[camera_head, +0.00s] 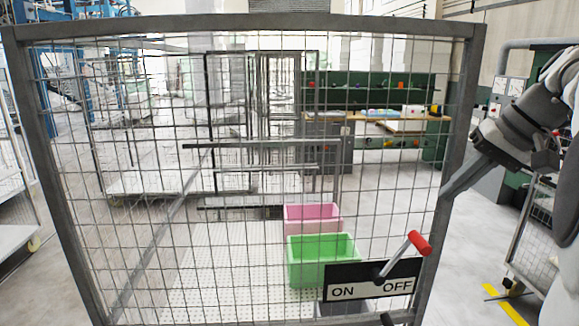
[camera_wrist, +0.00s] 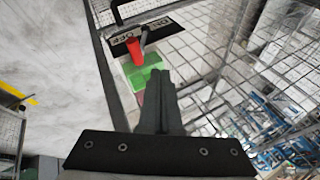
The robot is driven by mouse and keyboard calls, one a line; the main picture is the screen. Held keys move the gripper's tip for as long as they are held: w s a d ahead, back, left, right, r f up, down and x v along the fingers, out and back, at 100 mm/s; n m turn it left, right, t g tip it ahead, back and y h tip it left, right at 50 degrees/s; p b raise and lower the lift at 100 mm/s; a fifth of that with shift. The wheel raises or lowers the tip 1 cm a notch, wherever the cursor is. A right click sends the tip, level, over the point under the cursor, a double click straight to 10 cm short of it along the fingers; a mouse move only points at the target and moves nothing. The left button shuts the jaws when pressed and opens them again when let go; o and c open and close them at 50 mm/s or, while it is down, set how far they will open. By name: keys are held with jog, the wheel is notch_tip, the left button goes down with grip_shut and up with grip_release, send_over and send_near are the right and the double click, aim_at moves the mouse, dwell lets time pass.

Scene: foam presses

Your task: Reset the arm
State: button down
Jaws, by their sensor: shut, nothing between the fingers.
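My gripper (camera_wrist: 158,88) is shut and empty in the wrist view, its two dark fingers together. They point toward the mesh gate and its switch panel. In the head view my arm comes in from the right, and the gripper is beside the gate's right post. The red handle (camera_wrist: 134,52) also shows in the wrist view, apart from the fingertips.
The grey-framed wire mesh gate (camera_head: 245,23) fills the front. Behind it are a green bin (camera_head: 322,262) and a pink bin (camera_head: 312,218). A workbench (camera_head: 400,125) stands at the back right. Grey floor is open right of the gate, with a yellow line (camera_head: 503,305).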

jog(key=s+a+f+n+t+h, duration=0.1)
jog(key=s+a+f+n+h, duration=0.2)
jog(key=s+a+f, duration=1.1)
jog(key=s+a+h, duration=0.1)
jog(key=s+a, duration=0.1)
jog(key=a, duration=0.2)
jog(key=shift+s+f+n, duration=0.15)
jog(key=shift+s+n, duration=0.1)
jog(key=shift+n, duration=0.05)
